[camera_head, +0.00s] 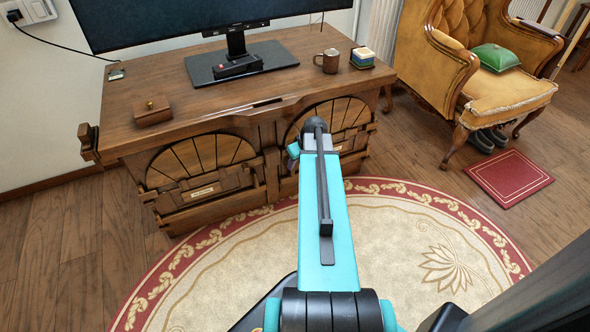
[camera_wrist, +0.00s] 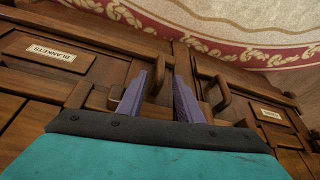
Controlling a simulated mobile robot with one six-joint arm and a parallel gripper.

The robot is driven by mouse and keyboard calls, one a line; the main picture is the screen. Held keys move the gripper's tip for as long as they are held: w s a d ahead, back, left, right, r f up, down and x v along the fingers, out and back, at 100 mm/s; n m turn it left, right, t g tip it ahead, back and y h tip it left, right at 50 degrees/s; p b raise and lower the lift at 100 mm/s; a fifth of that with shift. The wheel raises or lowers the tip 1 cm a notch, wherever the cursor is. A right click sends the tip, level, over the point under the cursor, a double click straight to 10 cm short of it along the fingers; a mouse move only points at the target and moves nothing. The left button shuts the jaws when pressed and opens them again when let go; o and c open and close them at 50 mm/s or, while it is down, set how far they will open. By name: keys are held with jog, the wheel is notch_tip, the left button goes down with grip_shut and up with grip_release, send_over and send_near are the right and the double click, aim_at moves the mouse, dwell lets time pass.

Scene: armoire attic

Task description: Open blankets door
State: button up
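The blankets door (camera_wrist: 98,67) is a dark wood panel with a pale "BLANKETS" label (camera_wrist: 50,53) at the left of the wrist view; it looks shut. Its curved brown handle (camera_wrist: 158,77) is near the door's right edge. My gripper (camera_wrist: 161,80) is open, its two purple fingers apart, and the handle shows between them. I cannot tell how deep the fingers reach or whether they touch it. In the head view my arm hides the gripper and part of the wooden cabinet (camera_head: 190,100).
A second door with its own handle (camera_wrist: 223,90) and a label (camera_wrist: 270,113) is just right of my fingers. On the cabinet stand a monitor (camera_head: 236,45), a mug (camera_head: 328,61) and a small box (camera_head: 152,110). A round rug (camera_head: 230,265) lies in front; an armchair (camera_head: 440,70) is at right.

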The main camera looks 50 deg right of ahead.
jog(key=shift+b+x, duration=0.95)
jog(key=shift+x, duration=2.25)
